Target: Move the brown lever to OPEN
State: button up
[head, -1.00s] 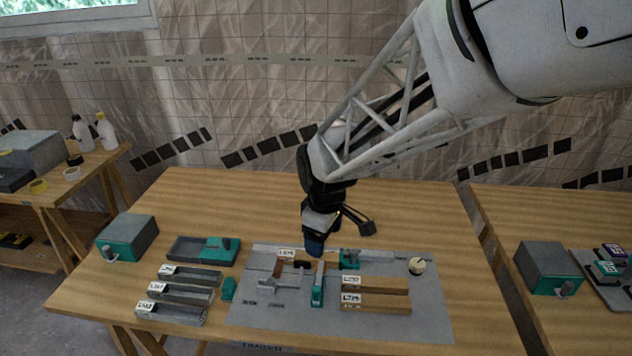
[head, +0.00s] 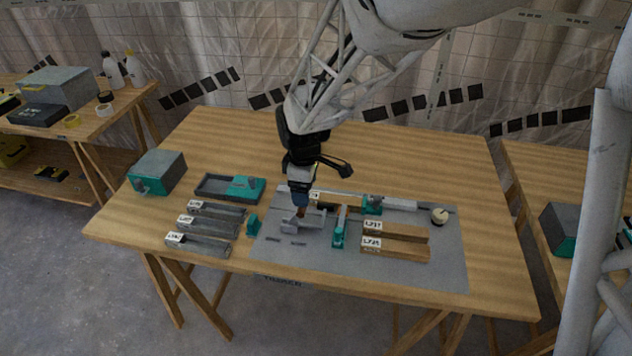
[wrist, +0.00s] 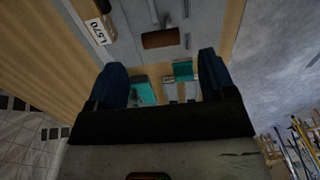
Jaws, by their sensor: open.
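A brown handle, which looks like the brown lever (wrist: 160,38), shows in the wrist view ahead of and between my fingertips, against a grey surface. In the head view a small brown part of the lever (head: 302,212) shows just under my gripper (head: 299,203), at the grey bracket (head: 296,224) on the panel (head: 400,273). In the wrist view my gripper (wrist: 162,75) has its two blue fingers wide apart with nothing held. I cannot tell whether a finger touches the lever. No OPEN mark is readable.
A label reading L570 (wrist: 97,32) sits near the lever. To its right in the head view are a teal upright part (head: 339,230), two brown blocks (head: 395,240) and a round cream knob (head: 439,215). Grey trays (head: 205,228) lie left. The panel's front is clear.

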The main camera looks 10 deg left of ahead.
jog(key=shift+f, duration=0.15)
jog(key=shift+f, duration=3.75)
jog(key=c, duration=1.3)
